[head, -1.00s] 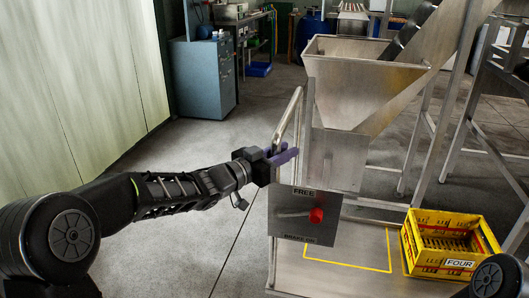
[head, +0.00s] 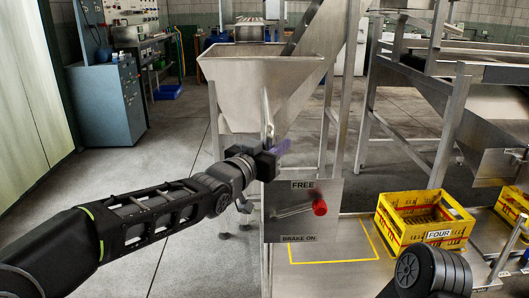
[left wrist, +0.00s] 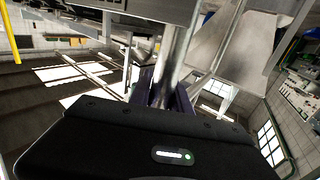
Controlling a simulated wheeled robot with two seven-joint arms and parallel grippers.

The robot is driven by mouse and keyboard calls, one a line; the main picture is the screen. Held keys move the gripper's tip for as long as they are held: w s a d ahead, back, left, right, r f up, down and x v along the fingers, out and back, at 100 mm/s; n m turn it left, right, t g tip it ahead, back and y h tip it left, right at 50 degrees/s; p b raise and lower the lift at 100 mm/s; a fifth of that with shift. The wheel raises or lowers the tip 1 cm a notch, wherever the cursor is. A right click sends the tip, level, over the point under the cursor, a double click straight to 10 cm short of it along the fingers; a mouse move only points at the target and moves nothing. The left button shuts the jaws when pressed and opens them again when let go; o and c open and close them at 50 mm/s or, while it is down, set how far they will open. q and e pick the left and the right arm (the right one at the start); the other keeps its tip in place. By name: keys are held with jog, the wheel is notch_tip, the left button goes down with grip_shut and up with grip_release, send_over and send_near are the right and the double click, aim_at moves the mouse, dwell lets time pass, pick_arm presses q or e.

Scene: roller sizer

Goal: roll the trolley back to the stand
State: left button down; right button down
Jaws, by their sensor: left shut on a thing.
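The trolley has an upright metal handle rail (head: 265,112), a panel (head: 285,228) marked FREE and BRAKE ON, and a flat metal deck (head: 330,275) with a yellow outline. A lever with a red knob (head: 319,207) crosses the panel roughly level, its knob at the right. My left gripper (head: 280,147) is shut on the handle rail; its purple fingers look blurred. In the left wrist view the fingers close around the metal tube (left wrist: 175,55). A yellow crate (head: 395,240) labelled FOUR sits at the deck's right. I cannot tell which structure is the stand. My right gripper is out of view.
A metal hopper (head: 260,85) stands just beyond the panel, with a steel framework (head: 450,120) to its right. Another yellow crate (head: 515,207) is at the right edge. A blue-grey cabinet (head: 105,105) stands at the back left. The floor left of the trolley is clear.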

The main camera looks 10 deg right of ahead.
pick_arm(q)
jog(key=shift+s+d, duration=0.15)
jog(key=shift+d, duration=0.2)
jog(key=c, duration=1.2)
grip_release()
jog(key=shift+d, duration=0.1)
jog(key=shift+a, duration=0.2)
jog(key=v, duration=0.7)
jog(key=shift+s+p, duration=0.25)
jog(key=shift+p, duration=0.15)
jog(key=shift+a, duration=0.1)
